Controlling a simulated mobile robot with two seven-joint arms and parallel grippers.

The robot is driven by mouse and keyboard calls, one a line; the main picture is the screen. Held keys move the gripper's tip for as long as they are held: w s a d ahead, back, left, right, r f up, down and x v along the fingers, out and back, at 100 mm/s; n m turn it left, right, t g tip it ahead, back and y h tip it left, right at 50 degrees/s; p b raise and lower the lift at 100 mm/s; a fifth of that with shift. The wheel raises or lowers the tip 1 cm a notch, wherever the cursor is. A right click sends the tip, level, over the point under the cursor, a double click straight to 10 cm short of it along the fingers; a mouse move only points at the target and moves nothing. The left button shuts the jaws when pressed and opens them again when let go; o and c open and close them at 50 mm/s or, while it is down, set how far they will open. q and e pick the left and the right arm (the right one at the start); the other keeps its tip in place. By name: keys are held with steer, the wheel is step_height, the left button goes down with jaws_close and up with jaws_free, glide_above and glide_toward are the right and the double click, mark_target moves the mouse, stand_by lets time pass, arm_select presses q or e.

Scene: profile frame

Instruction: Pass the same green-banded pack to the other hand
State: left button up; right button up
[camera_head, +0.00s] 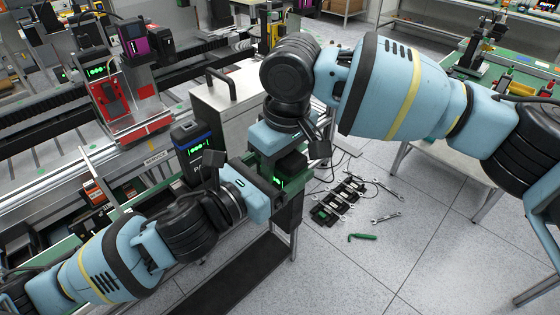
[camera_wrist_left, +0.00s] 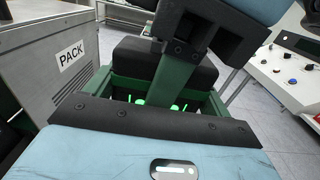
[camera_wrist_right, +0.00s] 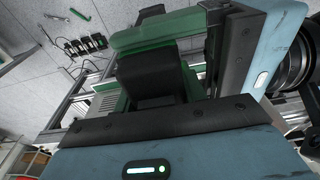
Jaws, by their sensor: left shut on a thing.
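The green-banded pack (camera_head: 292,163) is a dark block with a green band and lit green marks, held up between my two hands in the head view. My left gripper (camera_head: 272,190) comes in from the left and is shut on it. In the left wrist view the dark pack body (camera_wrist_left: 137,60) shows close in front of the palm, with green lights below. My right gripper (camera_head: 277,150) points down over the pack from above. In the right wrist view the dark pack (camera_wrist_right: 150,75) lies right before its palm. Whether its fingers are closed on the pack is hidden.
A grey case (camera_head: 228,100) with a black handle and a blue-topped dark pack (camera_head: 192,150) stand behind my left arm. The case's PACK label shows in the left wrist view. Tools and small dark modules (camera_head: 340,200) lie on the floor. A green-topped bench (camera_head: 510,75) is at right.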

arm_select(q)
steer(key=shift+r, duration=0.1)
arm_select(e)
steer(key=c, duration=0.5)
arm_select(q)
steer(key=o, duration=1.7)
arm_select(e)
steer(key=shift+r, duration=0.1)
steer(key=shift+c, duration=0.8)
arm_select(q)
steer(key=v, duration=0.7)
steer(key=shift+s, duration=0.15)
steer(key=shift+a, duration=0.15)
steer(key=s+a+f+n+g+y, duration=0.1)
steer(key=s+a+f+n+y, duration=0.15)
steer(key=f+n, duration=0.95)
steer(key=s+a+f+n+y, duration=0.1)
steer(key=a+f+n+y, duration=0.15)
steer(key=f+n, duration=0.9)
steer(key=s+a+f+n+g+y, duration=0.2)
steer(key=s+a+f+n, duration=0.1)
steer(key=s+f+n, duration=0.4)
steer(key=s+a+f+n+g+y, duration=0.2)
steer(key=s+a+f+n, duration=0.2)
steer(key=s+f+n, duration=0.4)
steer(key=s+n, duration=0.3)
steer(key=shift+f+y, duration=0.3)
